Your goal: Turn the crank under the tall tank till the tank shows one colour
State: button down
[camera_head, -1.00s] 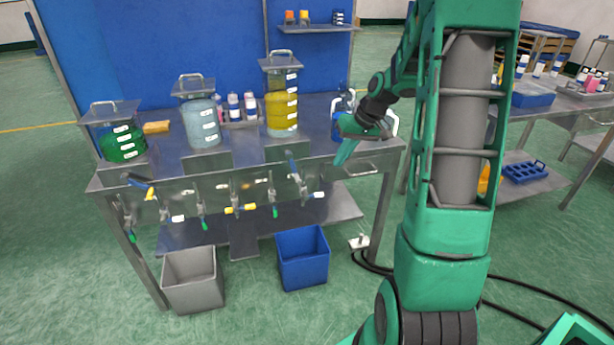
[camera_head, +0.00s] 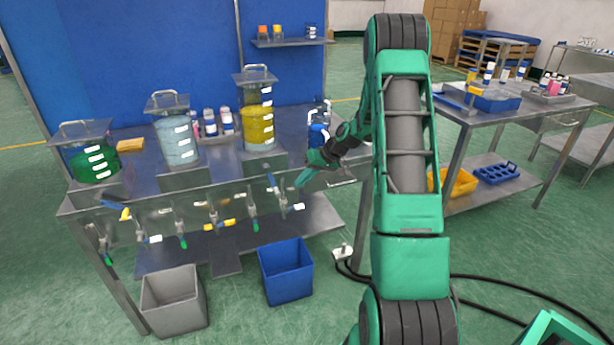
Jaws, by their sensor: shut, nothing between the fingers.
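My gripper (camera_head: 302,181) is shut and empty, just right of the crank at the bench's front edge. It looks close to the crank but apart from it. The fingertips are small in this view.
A green tank (camera_head: 92,163) and a pale blue tank (camera_head: 176,140) stand to the left. Several other valves hang along the front. A grey bin (camera_head: 172,300) and a blue bin (camera_head: 286,270) stand on the floor below.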

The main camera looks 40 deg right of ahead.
aim_at(272, 181)
jog(key=shift+w+a+f, duration=0.4)
jog(key=shift+a, duration=0.4)
jog(key=shift+w+a+f, duration=0.35)
jog(key=shift+w+a, duration=0.1)
jog(key=shift+a, duration=0.4)
jog(key=shift+w+a+f, duration=0.4)
jog(key=shift+a, duration=0.4)
jog(key=shift+d, duration=0.1)
